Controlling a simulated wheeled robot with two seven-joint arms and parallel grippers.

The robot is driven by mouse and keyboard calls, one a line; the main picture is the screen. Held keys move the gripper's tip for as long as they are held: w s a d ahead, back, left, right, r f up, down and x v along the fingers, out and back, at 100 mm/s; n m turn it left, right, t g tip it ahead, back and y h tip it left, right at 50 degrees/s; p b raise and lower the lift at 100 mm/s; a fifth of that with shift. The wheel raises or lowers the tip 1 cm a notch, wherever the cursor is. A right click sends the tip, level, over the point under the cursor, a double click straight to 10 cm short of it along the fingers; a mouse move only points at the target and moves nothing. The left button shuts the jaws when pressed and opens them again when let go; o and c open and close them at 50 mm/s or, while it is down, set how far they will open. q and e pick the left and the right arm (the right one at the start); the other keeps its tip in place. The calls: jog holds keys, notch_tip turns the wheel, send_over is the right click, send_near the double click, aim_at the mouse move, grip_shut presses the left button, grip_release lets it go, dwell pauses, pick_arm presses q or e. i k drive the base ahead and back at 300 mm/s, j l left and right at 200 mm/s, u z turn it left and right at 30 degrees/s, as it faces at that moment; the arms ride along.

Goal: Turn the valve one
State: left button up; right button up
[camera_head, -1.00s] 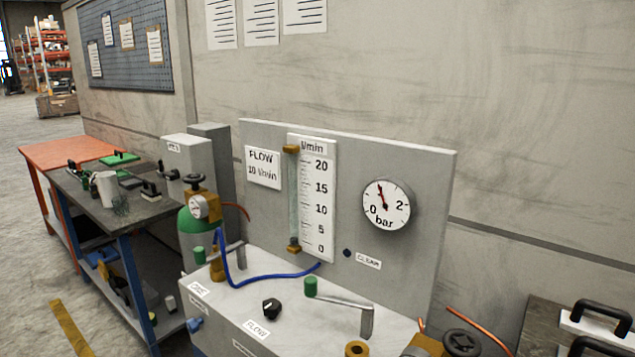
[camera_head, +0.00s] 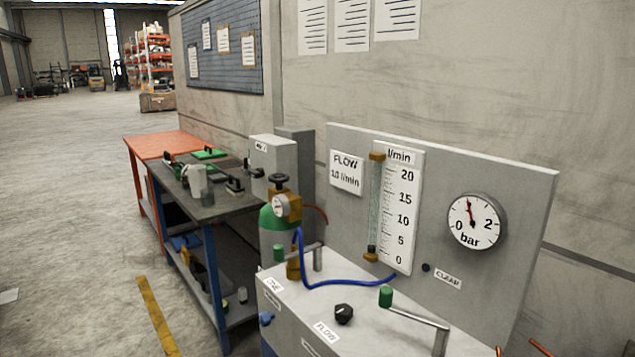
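The valve at the box's left end has a lever with a green grip (camera_head: 279,253) and a brass body (camera_head: 293,268). A label that seems to read "ONE" (camera_head: 273,286) lies in front of it. A second lever with a green grip (camera_head: 386,297) sits further right on the same box top. The black flow knob (camera_head: 344,314) is between them, behind a "FLOW" label (camera_head: 326,331). A blue hose (camera_head: 345,283) runs from near the first valve to the flow meter (camera_head: 398,207). Neither of my grippers is in view.
A round bar gauge (camera_head: 476,221) and a "FLOW 10 l/min" sign (camera_head: 346,173) are on the upright panel (camera_head: 520,235). A green gas cylinder (camera_head: 277,221) with a regulator stands left of the box. A workbench (camera_head: 215,206) with tools is behind it. The floor at left is open.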

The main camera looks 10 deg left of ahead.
aim_at(278, 179)
jog(key=i+j+z, duration=0.2)
jog(key=j+z, duration=0.15)
jog(key=j, duration=0.55)
jog(key=i+j+z, duration=0.15)
jog(key=j+z, duration=0.25)
jog(key=j, duration=0.5)
jog(key=j+z, duration=0.35)
jog(key=j, duration=0.55)
